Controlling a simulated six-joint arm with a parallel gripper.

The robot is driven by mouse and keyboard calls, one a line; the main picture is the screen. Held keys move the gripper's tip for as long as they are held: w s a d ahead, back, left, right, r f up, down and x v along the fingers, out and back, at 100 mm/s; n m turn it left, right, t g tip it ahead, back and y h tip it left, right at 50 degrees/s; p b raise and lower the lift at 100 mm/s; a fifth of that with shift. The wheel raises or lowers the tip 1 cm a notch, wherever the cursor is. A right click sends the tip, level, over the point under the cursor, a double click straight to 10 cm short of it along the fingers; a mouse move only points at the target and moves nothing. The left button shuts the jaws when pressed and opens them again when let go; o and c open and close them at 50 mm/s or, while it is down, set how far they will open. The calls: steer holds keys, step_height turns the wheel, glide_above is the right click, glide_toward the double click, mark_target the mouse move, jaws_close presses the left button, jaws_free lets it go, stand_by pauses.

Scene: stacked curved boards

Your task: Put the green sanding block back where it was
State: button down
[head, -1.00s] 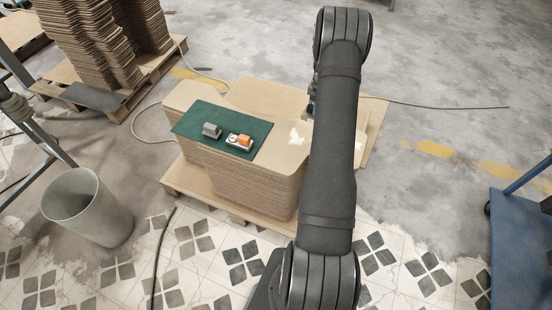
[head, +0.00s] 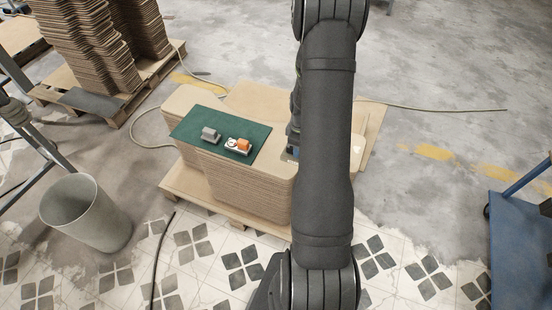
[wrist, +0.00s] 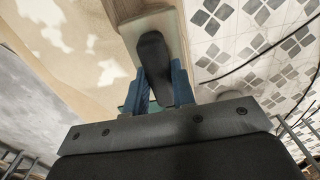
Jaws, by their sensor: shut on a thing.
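My gripper (wrist: 160,78) is shut on a dark-handled block (wrist: 154,52) in the wrist view. Its blue fingers sit on either side of the dark handle, and a pale base shows beyond it. I see no clear green on this block. In the head view my gripper (head: 293,152) is mostly hidden behind my arm, beside the stack's right part, and the held block is hidden there. The green mat (head: 188,124) lies on the left of the stacked curved boards (head: 262,190).
On the mat are a grey block (head: 210,135) and an orange-and-white item (head: 240,146). The mat's front right corner is bare. A grey bin (head: 86,212) stands at left, a blue cart (head: 518,240) at right. Cables lie on the floor.

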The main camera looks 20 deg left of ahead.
steer(key=shift+w+a+f, duration=0.1)
steer(key=shift+a+f, duration=2)
steer(key=shift+f, duration=0.2)
steer(key=shift+w+a+f, duration=0.1)
steer(key=shift+a+f, duration=2)
steer(key=shift+f, duration=0.15)
steer(key=c, duration=1.2)
jaws_free()
steer(key=shift+f, duration=0.15)
step_height(320, 180, up, 12)
steer(key=shift+r, duration=0.2)
